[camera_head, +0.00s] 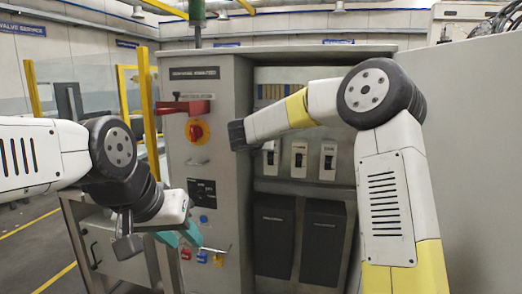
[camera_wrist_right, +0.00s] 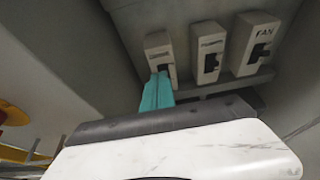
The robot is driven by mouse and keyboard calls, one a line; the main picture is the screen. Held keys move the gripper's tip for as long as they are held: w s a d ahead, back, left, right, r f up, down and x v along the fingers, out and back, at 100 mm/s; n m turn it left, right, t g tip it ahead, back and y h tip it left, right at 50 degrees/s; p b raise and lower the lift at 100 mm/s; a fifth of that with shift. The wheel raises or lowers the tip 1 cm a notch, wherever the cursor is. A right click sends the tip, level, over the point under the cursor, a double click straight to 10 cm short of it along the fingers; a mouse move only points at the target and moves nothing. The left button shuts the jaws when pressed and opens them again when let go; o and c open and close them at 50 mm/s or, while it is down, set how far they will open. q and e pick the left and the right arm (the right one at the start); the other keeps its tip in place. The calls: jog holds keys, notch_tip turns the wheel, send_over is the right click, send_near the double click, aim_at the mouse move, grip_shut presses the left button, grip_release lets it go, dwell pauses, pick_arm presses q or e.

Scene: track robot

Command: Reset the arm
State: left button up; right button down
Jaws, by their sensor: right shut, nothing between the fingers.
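My right arm reaches across the open electrical cabinet (camera_head: 215,75), its dark wrist end in front of the cabinet's left post. Its fingers are hidden in the head view. In the right wrist view my right gripper (camera_wrist_right: 157,92) shows teal fingers shut together, empty, overlapping the lower part of the leftmost breaker switch (camera_wrist_right: 160,50); contact cannot be told. My left gripper (camera_head: 181,236) has teal fingers at the lower front of the cabinet, near the coloured buttons. The gap between its fingers is unclear.
Three breakers (camera_head: 299,159) stand in a row inside the cabinet, above two dark boxes (camera_head: 274,235). A red handle (camera_head: 185,107) and a red-yellow rotary switch (camera_head: 196,131) are on the left panel. A large grey door (camera_head: 475,150) fills the right. Yellow posts stand at left.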

jog(key=s+a+r+n+t+y, duration=0.25)
jog(key=s+r+n+y, duration=0.3)
jog(key=r+n, duration=0.55)
jog(key=s+n+g+y, duration=0.2)
jog(key=s+n+y, duration=0.1)
jog(key=s+n, duration=0.65)
jog(key=s+d+f+n+g+h, duration=0.1)
jog(key=s+d+f+n+g, duration=0.1)
jog(key=s+d+f+n, duration=0.3)
jog(key=s+d+f+n+g+h, duration=0.1)
jog(key=s+d+f+n+g, duration=0.2)
jog(key=s, duration=1.1)
jog(key=s+d+f+n+g+h, duration=0.1)
jog(key=s+d+f+n+g, duration=0.1)
jog(key=s+d+f+n, duration=0.5)
jog(key=s+f+n, duration=0.1)
jog(key=s+n, duration=0.2)
jog(key=n, duration=0.1)
jog(key=shift+f+g, duration=0.35)
jog(key=shift+f, duration=0.05)
jog(key=shift+s+a, duration=0.1)
jog(key=shift+a, duration=0.05)
